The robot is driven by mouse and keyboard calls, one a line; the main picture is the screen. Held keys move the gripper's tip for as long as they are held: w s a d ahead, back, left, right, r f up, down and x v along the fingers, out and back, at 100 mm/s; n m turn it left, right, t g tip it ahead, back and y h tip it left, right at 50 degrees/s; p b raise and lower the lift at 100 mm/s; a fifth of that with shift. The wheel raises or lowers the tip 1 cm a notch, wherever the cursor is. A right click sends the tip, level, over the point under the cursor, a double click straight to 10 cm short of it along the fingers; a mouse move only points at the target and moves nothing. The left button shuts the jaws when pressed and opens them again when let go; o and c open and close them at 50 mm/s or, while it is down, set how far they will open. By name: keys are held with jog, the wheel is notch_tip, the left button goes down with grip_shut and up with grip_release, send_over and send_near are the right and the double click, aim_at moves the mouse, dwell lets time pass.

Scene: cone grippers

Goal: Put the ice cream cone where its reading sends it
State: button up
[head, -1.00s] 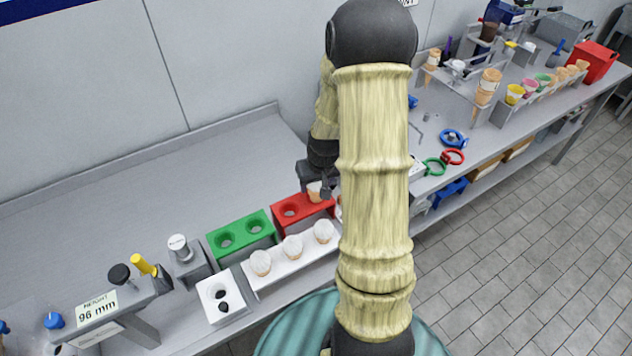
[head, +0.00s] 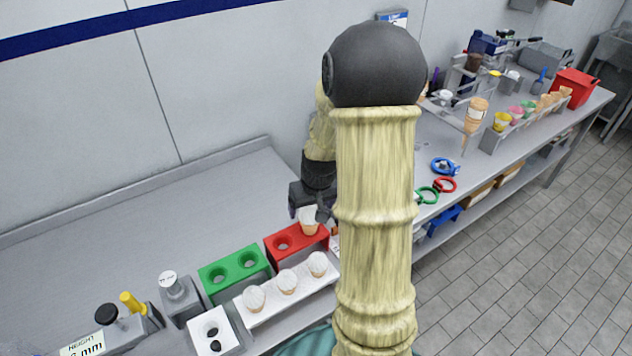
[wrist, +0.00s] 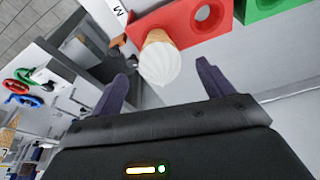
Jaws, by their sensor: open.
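An ice cream cone with a white swirl (head: 309,216) stands at the right hole of the red two-hole block (head: 282,258), upright. In the wrist view the cone (wrist: 160,62) shows its white top between and beyond my fingers, in front of the red block (wrist: 180,20). My gripper (head: 318,205) is open just above and beside the cone; its fingers (wrist: 163,80) look apart from it. The green block (head: 237,281) has two empty holes. A height display (head: 85,347) at lower left is partly cut off; its figure is unreadable now.
A white rack (head: 270,312) with three white-topped cones stands in front of the blocks. The counter behind (head: 130,240) is clear. My arm hides the middle.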

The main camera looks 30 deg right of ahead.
jog(key=v, duration=1.2)
jog(key=shift+r+b, duration=0.3)
jog(key=shift+b, duration=0.15)
jog(key=shift+s+a, duration=0.1)
jog(key=shift+n, duration=0.9)
jog(key=s+a+f, duration=0.2)
jog(key=a, duration=0.2)
jog(key=s+a+f, duration=0.2)
jog(key=s+a, duration=0.1)
jog(key=a, duration=0.2)
jog(key=s+a+f, duration=0.3)
jog(key=a, duration=0.1)
jog(key=shift+a, duration=0.2)
jog(key=shift+w, duration=0.1)
jog(key=shift+d, duration=0.1)
